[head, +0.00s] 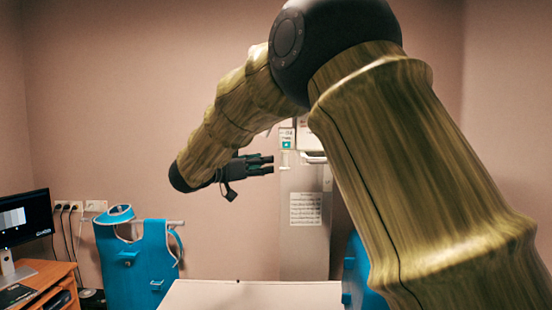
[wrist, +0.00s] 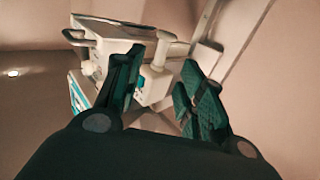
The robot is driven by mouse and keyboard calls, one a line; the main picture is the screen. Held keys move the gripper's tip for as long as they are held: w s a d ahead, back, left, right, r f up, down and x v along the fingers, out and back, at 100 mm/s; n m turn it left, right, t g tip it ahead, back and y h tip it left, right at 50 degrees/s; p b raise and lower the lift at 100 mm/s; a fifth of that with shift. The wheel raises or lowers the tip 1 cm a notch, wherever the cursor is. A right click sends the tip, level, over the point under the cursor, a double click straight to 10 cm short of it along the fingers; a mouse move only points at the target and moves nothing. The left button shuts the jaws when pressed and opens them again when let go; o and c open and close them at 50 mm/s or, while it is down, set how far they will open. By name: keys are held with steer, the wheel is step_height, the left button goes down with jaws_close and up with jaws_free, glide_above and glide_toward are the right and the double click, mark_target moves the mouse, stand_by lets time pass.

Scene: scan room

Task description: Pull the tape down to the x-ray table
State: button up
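My gripper (head: 264,164) is in mid-air left of the upper part of the grey x-ray column (head: 303,245), pointing right. In the wrist view my gripper (wrist: 164,72) has its two teal-padded fingers spread apart, with nothing visible between them. Beyond the fingers is the white x-ray head (wrist: 112,42) with handle bars, which looks tilted in this view. In the head view my arm hides most of that head. The white x-ray table (head: 250,295) lies at the bottom of the head view, below my gripper. I cannot make out the tape in either view.
A blue lead apron (head: 137,262) hangs on a rack left of the table. Another blue item (head: 356,272) is partly hidden behind my arm. A wooden desk (head: 55,275) with a monitor (head: 24,220) stands at far left.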

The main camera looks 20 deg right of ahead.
mark_target(285, 168)
steer(key=p+x, duration=0.1)
steer(key=x, duration=0.2)
steer(key=p+x, duration=0.2)
steer(key=x, duration=0.1)
steer(key=p+x, duration=0.2)
steer(key=x, duration=0.1)
steer(key=shift+w+r, duration=0.3)
steer(key=shift+r, duration=0.05)
steer(key=shift+w+d+f, duration=0.1)
steer(key=shift+w+d, duration=0.05)
steer(key=shift+d, duration=0.35)
steer(key=shift+w+d+f, duration=0.1)
steer(key=shift+w, duration=0.05)
steer(key=c, duration=0.3)
jaws_close()
